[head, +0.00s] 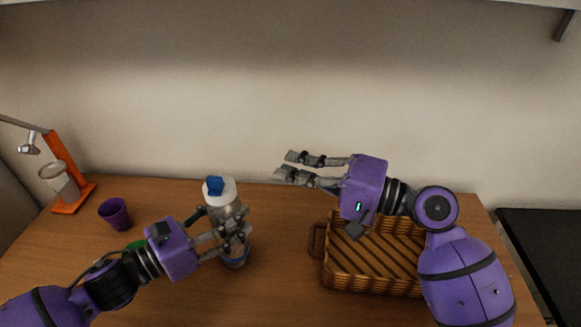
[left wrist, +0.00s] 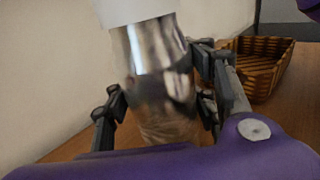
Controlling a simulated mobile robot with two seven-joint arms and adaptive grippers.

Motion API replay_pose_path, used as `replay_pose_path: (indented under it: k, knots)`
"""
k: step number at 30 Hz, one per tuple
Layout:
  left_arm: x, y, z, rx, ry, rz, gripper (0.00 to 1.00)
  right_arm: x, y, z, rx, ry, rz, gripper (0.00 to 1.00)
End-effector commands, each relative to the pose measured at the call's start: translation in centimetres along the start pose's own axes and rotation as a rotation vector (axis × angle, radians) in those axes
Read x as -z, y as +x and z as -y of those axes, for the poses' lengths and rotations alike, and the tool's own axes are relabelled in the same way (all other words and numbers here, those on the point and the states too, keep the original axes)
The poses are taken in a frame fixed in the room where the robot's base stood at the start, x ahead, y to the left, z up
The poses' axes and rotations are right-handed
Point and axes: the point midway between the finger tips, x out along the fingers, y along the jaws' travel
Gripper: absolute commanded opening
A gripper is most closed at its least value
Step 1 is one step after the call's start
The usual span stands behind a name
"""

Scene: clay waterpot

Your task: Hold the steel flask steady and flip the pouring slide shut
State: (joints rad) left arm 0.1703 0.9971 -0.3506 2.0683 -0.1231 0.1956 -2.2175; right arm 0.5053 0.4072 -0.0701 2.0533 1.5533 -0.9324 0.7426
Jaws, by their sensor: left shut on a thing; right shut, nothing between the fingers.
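The steel flask (head: 227,212) stands upright on the table, left of centre in the head view. It has a white lid (head: 229,192) with a blue pouring slide (head: 214,185) sticking up on top. My left gripper (head: 236,233) is shut around the flask's body from the left. In the left wrist view the shiny flask (left wrist: 150,50) sits between both fingers, its lid cut off at the top. My right gripper (head: 283,164) is shut and empty, raised to the right of the flask and apart from it. Part of the flask is hidden by the left fingers.
A woven basket (head: 372,284) stands right of the flask, under my right arm; it also shows in the left wrist view (left wrist: 262,72). A purple cup (head: 115,214), a partly hidden green item (head: 137,244) and an orange stand (head: 66,160) with a clear jar are at left.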

Motion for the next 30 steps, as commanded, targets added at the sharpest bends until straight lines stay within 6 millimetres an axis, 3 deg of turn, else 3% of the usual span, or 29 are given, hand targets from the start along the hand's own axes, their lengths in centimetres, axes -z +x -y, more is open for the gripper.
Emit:
replay_pose_path:
  k: [2, 3, 9, 20, 26, 30]
  knots:
    - [0.0, 0.0, -0.1, -0.001, 0.003, -0.001, 0.0, 0.0, 0.0, 0.0, 0.0, 0.0, 0.0, 0.0]
    - [0.0, 0.0, -0.1, -0.001, 0.003, -0.001, 0.51, 0.0, 0.0, 0.0, 0.0, 0.0, 0.0, 0.0]
    - [0.0, 0.0, -0.1, -0.001, 0.002, 0.0, 0.74, 0.0, 0.0, 0.0, 0.0, 0.0, 0.0, 0.0]
    - [0.0, -0.2, 0.0, -0.001, 0.001, 0.0, 0.74, 0.0, 0.0, 0.0, 0.0, 0.0, 0.0, 0.0]
    - [0.2, -2.7, 0.0, -0.003, 0.0, -0.005, 0.74, 0.0, 0.0, 0.0, 0.0, 0.0, 0.0, 0.0]
    - [0.2, -5.6, 0.0, -0.003, -0.001, -0.004, 0.74, 0.0, 0.0, 0.0, 0.0, 0.0, 0.0, 0.0]
